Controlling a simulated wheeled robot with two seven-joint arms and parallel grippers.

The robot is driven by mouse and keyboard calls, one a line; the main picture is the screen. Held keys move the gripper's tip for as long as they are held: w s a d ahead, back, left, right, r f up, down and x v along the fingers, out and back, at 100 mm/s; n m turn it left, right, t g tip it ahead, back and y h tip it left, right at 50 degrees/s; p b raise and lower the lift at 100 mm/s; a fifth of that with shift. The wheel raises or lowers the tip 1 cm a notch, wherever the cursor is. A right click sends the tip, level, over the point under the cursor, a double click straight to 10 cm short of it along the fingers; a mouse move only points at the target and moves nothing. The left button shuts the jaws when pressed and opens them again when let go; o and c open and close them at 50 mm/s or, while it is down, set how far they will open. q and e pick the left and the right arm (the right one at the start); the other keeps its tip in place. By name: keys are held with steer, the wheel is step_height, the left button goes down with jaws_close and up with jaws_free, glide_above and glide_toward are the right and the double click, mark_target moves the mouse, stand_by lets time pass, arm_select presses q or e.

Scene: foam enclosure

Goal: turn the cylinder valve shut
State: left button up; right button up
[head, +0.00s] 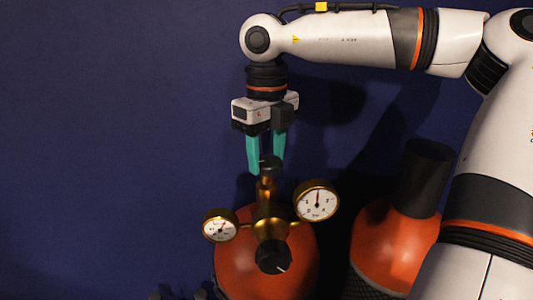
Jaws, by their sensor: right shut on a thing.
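The cylinder valve (268,184) is a brass stem with a dark knob (270,164) on top. It stands above an orange-red gas cylinder (235,265). My right gripper (265,168) points straight down from above, its teal fingers on either side of the dark knob and shut on it. The fingers hide part of the knob. A brass regulator (268,215) sits below the valve, with a round gauge (221,226) on the left, a larger gauge (317,201) on the right and a black knob (273,257) in front. My left gripper is not in view.
A second orange cylinder (390,240) with a dark cap (425,170) stands to the right, close to my right arm. A dark blue wall (110,130) fills the background. The left side is free. Small dark shapes (178,293) show at the bottom edge.

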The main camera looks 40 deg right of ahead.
steer(key=m+b, duration=0.3)
steer(key=m, duration=0.1)
steer(key=shift+f+b, duration=0.1)
steer(key=shift+b, duration=0.25)
steer(key=m+b, duration=0.1)
steer(key=m, duration=0.2)
steer(key=m+b, duration=0.1)
steer(key=m, duration=0.1)
steer(key=shift+m, duration=0.4)
steer(key=m+b, duration=0.1)
steer(key=m, duration=0.4)
steer(key=shift+r, duration=0.2)
steer(key=m, duration=0.6)
steer(key=shift+d, duration=0.1)
steer(key=shift+r, duration=0.1)
steer(key=o, duration=1)
steer(key=shift+c, duration=0.2)
steer(key=shift+b, duration=0.3)
